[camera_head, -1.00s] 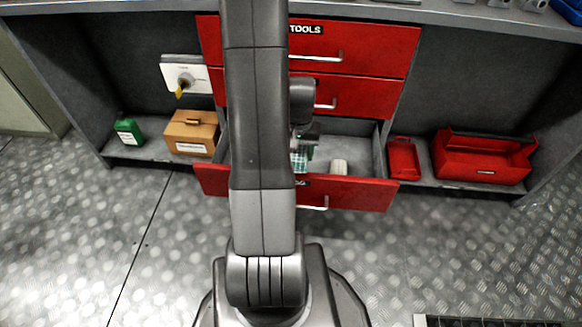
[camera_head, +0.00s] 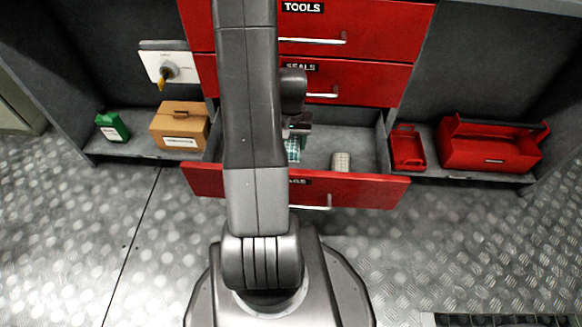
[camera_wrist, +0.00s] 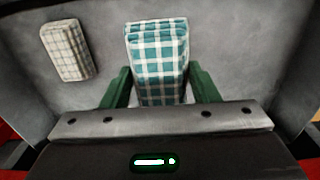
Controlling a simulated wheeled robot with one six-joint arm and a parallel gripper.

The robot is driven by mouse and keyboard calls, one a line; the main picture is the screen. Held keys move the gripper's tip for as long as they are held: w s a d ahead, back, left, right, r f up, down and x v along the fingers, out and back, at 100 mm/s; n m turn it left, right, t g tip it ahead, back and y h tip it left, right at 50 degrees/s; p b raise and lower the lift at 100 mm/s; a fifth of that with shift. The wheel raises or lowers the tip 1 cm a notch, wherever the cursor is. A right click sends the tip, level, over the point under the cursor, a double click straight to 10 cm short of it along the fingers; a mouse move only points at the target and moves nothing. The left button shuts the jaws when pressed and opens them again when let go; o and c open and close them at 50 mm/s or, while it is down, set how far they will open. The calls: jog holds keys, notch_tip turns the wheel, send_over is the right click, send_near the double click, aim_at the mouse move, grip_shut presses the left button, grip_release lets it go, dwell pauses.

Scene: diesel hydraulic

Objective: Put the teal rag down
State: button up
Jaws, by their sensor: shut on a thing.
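The teal rag (camera_wrist: 158,60), a folded teal and white checked cloth, sits between the two green fingers of my gripper (camera_wrist: 160,88) in the wrist view. My gripper is shut on it. In the head view a small part of the teal rag (camera_head: 293,150) shows beside my arm, inside the open bottom drawer (camera_head: 355,188). I cannot tell whether the rag touches the drawer floor. My arm hides the left part of the drawer.
A beige checked rag (camera_wrist: 66,50) lies in the drawer, apart from the teal one; it also shows in the head view (camera_head: 341,162). Shut red drawers (camera_head: 385,82) are above. A red toolbox (camera_head: 490,148) and a cardboard box (camera_head: 180,128) stand on side shelves.

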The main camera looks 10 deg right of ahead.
notch_tip(320, 180, down, 10)
jog(key=b, duration=0.3)
jog(key=shift+r+b, duration=0.2)
jog(key=shift+b, duration=0.2)
jog(key=shift+f, duration=0.15)
jog(key=shift+f, duration=0.15)
jog(key=o, duration=1)
jog(key=shift+c, duration=0.2)
jog(key=r+p, duration=0.2)
jog(key=r, duration=0.5)
jog(key=r+p, duration=0.3)
jog(key=r, duration=0.4)
jog(key=shift+w+a, duration=0.1)
jog(key=shift+w, duration=0.1)
